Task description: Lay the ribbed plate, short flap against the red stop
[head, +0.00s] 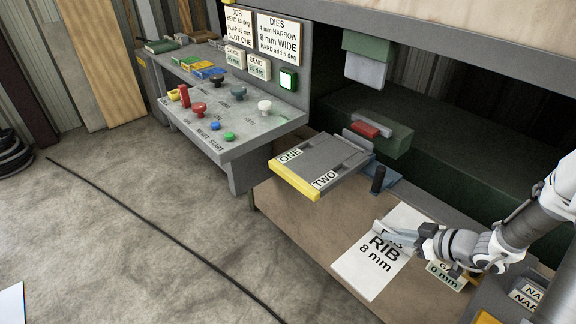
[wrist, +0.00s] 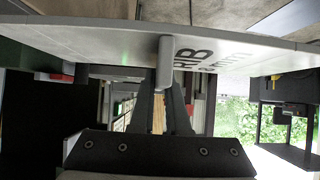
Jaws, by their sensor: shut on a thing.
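The ribbed plate (head: 365,272) is a flat pale sheet marked RIB 8 mm, on or just above the brown bench at lower right in the head view. My gripper (head: 413,236) is shut on its raised grey rib, and partly covers the lettering. In the wrist view the plate (wrist: 90,38) spans the top, with the rib (wrist: 165,62) between my fingers (wrist: 165,85). I cannot tell whether the plate touches the bench. The red stop (head: 366,130) is a small block on the dark green press bed, up and left of my gripper. The short flap is not clear.
A grey platform (head: 325,158) with yellow edge, marked ONE and TWO, stands between plate and control console (head: 255,128). A black post (head: 378,179) rises beside it. The green punch (head: 367,58) hangs above the bed. The brown bench (head: 310,222) is bare left of the plate.

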